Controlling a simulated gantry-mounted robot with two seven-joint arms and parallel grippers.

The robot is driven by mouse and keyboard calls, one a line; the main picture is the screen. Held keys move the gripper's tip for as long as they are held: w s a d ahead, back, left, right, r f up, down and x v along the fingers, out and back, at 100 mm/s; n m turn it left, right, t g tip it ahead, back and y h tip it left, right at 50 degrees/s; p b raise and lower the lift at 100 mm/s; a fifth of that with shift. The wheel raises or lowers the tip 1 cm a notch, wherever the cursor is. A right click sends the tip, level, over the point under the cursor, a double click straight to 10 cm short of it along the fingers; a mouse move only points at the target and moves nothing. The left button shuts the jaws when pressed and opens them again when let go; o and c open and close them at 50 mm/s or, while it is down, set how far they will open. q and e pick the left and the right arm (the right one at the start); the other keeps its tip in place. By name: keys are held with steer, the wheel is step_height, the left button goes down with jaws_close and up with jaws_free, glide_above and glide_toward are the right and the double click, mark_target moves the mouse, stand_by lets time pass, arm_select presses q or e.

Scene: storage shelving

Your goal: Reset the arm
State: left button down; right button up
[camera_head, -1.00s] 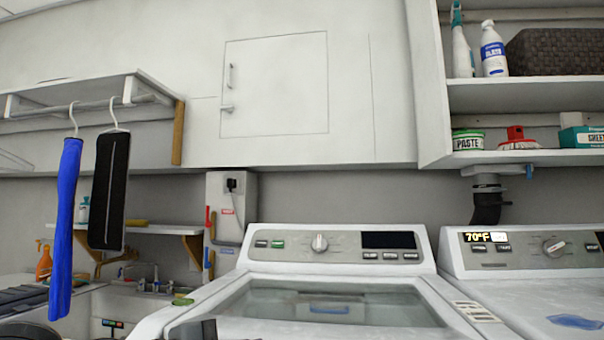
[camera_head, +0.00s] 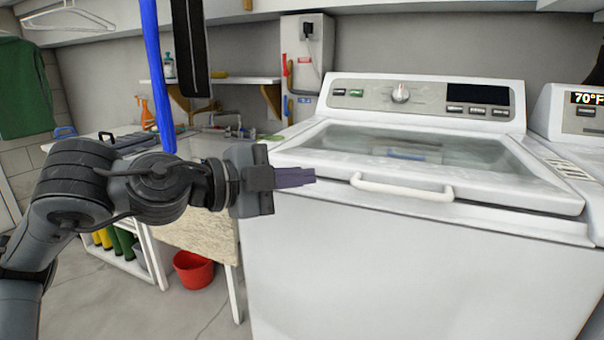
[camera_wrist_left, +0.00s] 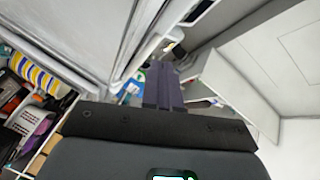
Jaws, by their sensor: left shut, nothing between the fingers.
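My left gripper (camera_head: 296,177) comes in from the left in the head view. It is shut and empty, its fingers pointing right, in front of the washing machine's (camera_head: 400,260) upper left corner. The left wrist view shows the same shut fingers (camera_wrist_left: 164,85) close together, with nothing between them. My right gripper is in neither view.
The washer's lid handle (camera_head: 400,188) is right of my fingers. A blue garment (camera_head: 158,75) and a black one (camera_head: 190,45) hang behind my left arm. A red bucket (camera_head: 193,270) stands on the floor below. A second machine (camera_head: 590,120) is at the right edge.

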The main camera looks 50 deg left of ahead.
arm_select(q)
steer(key=w+d+f+g+h+p, duration=0.35)
steer(key=d+f+g+p, duration=0.2)
steer(key=f+p, duration=0.4)
steer(key=s+d+f+n+h+p, duration=0.35)
steer(key=d+f+n+p, duration=0.35)
steer(key=d+f+p, duration=0.5)
steer(key=s+a+f+n+g+y+p, duration=0.1)
steer(key=s+f+n+g+y+p, duration=0.2)
steer(key=s, duration=0.5)
steer(key=s+a+f+n+g+y+p, duration=0.2)
steer(key=s+f+g+y, duration=0.35)
steer(key=s, duration=0.25)
step_height(320, 180, up, 38)
steer(key=t+p, duration=0.1)
steer(key=p, duration=3.7)
